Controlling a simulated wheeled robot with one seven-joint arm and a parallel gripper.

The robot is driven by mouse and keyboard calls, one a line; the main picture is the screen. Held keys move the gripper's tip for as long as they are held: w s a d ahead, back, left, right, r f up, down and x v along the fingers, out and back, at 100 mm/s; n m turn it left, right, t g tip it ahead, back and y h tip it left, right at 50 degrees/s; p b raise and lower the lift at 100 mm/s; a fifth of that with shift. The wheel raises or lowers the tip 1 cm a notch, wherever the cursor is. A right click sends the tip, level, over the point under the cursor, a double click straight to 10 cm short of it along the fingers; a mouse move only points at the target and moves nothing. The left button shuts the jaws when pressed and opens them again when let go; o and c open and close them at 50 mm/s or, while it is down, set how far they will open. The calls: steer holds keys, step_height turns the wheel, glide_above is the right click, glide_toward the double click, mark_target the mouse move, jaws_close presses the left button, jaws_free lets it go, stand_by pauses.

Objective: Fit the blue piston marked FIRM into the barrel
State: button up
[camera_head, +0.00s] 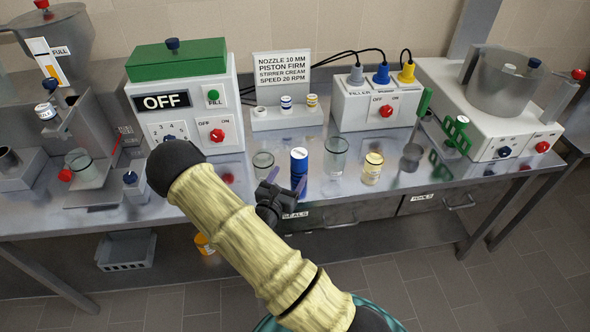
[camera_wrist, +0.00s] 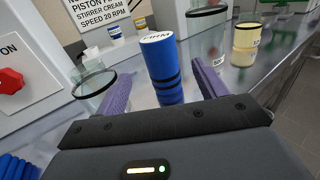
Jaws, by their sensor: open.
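A blue piston (camera_head: 299,168) with dark bands stands upright near the front edge of the steel bench. In the wrist view the piston (camera_wrist: 161,58) has a white top with lettering that seems to read FIRM. My gripper (camera_head: 286,182) is open, with its purple fingers on either side of the piston; I cannot tell if they touch it. A clear open cylinder (camera_head: 263,165) stands left of the piston and a taller clear cylinder (camera_head: 335,157) stands right of it. Another clear cylinder (camera_head: 79,167) sits at the left machine. I cannot tell which is the barrel.
A sign (camera_head: 283,70) reads PISTON FIRM. Behind are a green-lidded box (camera_head: 184,104) marked OFF, a switch box (camera_head: 378,103) with cables, and a bowl machine (camera_head: 490,125) at right.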

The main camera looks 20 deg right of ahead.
steer(key=shift+v, duration=0.9)
